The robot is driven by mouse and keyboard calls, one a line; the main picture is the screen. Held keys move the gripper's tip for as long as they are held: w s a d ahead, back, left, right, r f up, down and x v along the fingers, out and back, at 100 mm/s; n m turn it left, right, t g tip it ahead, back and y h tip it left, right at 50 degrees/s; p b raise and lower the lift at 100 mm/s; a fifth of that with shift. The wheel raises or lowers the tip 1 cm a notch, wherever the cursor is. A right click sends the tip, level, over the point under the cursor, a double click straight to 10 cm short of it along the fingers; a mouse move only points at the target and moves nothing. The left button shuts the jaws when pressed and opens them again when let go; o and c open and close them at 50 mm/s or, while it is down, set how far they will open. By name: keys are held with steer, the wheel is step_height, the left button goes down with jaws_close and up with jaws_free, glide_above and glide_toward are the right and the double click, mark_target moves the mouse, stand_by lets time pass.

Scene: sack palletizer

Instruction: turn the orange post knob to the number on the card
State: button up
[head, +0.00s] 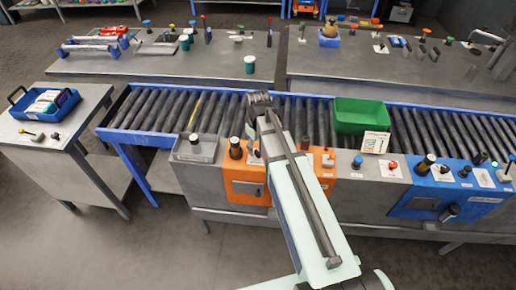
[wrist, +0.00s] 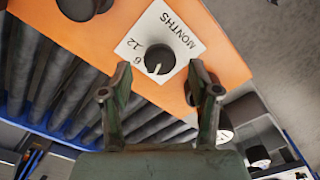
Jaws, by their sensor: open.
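The orange post (head: 285,188) is a panel on the front of the conveyor; my arm hides part of it in the head view. The wrist view shows its orange face (wrist: 225,40) with a white dial plate (wrist: 178,22) reading "MONTHS", with 6 and 12 visible. The black knob (wrist: 159,57) sits on this plate; its white mark points down in the picture. My gripper (wrist: 159,70) is open, its fingertips on either side of the knob with gaps. A white card (head: 375,142) stands beside the green bin; its print is too small to read.
A black round part (wrist: 82,6) sits on the orange face near the fingers. A green bin (head: 360,118) rests on the roller conveyor (head: 185,108). A blue panel (head: 425,200) with knobs is to the right. A side table (head: 85,150) with a blue tray (head: 30,118) is left.

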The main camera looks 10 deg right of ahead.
mark_target(258, 151)
step_height(258, 151, up, 11)
stand_by(0.4)
steer(key=shift+f, duration=0.15)
